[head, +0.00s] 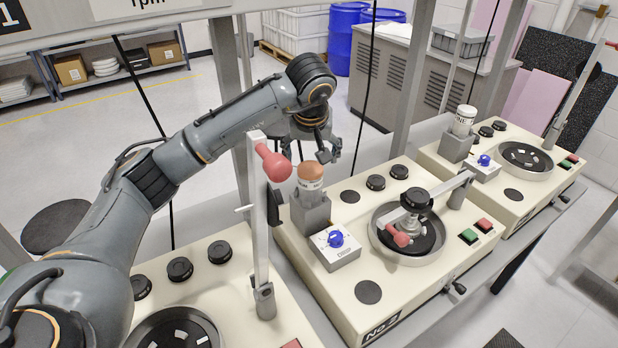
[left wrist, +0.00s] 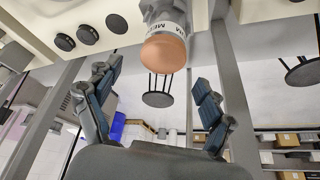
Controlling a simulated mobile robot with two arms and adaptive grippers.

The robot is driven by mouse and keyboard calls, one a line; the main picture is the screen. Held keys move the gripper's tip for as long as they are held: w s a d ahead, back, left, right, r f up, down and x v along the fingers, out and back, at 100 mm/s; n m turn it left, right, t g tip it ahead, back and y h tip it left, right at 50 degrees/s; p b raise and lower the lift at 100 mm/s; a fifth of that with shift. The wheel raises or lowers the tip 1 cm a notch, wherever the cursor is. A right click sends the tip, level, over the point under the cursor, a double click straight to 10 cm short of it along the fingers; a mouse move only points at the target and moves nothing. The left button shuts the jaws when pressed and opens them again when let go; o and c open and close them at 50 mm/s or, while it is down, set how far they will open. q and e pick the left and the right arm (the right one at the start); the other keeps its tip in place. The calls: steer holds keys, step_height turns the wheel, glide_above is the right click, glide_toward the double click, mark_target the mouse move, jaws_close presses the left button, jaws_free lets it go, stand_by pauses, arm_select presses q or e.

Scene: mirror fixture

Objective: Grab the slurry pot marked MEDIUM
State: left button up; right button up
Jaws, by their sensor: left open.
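The slurry pot (head: 311,184) is a pale cylinder with a copper-coloured rounded top. It stands upright in a grey holder (head: 310,213) on the middle machine. In the left wrist view the pot (left wrist: 165,42) shows a band whose visible letters begin with "ME"; the rest is turned away. My left gripper (head: 329,153) is open just above and behind the pot in the head view. In the left wrist view its two fingers are spread wide, with the pot's top ahead between their tips and not touching them. My right gripper is not in view.
Another white pot (head: 464,121), with lettering ending in "NE", stands on the right machine. A post with a red-handled lever (head: 273,162) rises close to the left of the pot. A blue knob box (head: 335,245) sits in front of the holder. A thin black cable hangs behind.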

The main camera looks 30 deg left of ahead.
mark_target(311, 166)
arm_select(q)
steer(key=x, duration=0.4)
steer(key=shift+f+p, duration=0.1)
steer(key=shift+p, duration=0.3)
steer(key=shift+f, duration=0.2)
steer(key=p+x, duration=0.2)
steer(key=x, duration=0.2)
steer(key=shift+s+f+p, duration=0.15)
steer(key=shift+f+p, duration=0.1)
steer(key=shift+p, duration=0.1)
steer(key=shift+f, duration=0.2)
steer(key=shift+r, duration=0.1)
steer(key=c, duration=1.5)
